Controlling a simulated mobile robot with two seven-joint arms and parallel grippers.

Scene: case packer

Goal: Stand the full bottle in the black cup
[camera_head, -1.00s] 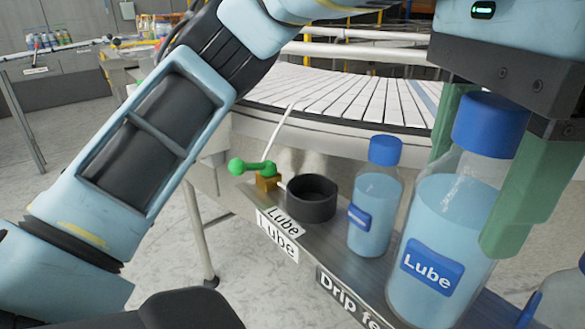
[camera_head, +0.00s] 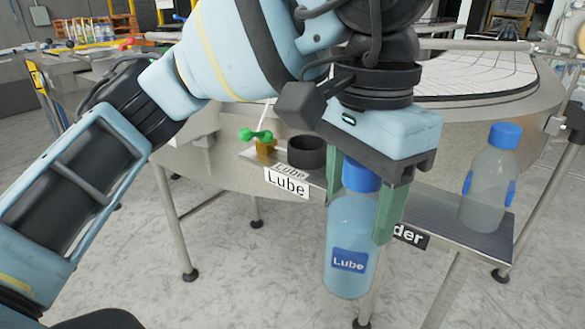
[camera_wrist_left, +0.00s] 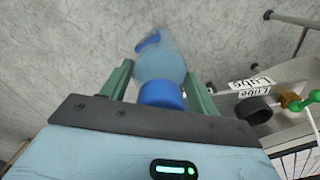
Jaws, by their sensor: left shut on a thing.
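My left gripper (camera_head: 364,196) is shut on a Lube bottle (camera_head: 345,232) with a blue cap, a blue label and pale blue liquid. The bottle is upright, in front of the shelf edge, with its base clear of any support. In the left wrist view the bottle (camera_wrist_left: 160,66) sits between the fingers. The black cup (camera_head: 306,152) stands empty-looking on the shelf, to the left of and behind the held bottle, apart from it. The cup also shows at the right in the left wrist view (camera_wrist_left: 255,110). My right gripper is out of view.
A greyish, clear bottle (camera_head: 488,182) with a blue cap stands at the shelf's (camera_head: 450,215) right end. A green-handled valve (camera_head: 262,143) is just left of the cup. The conveyor (camera_head: 480,75) is behind. My gripper hides the middle of the shelf.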

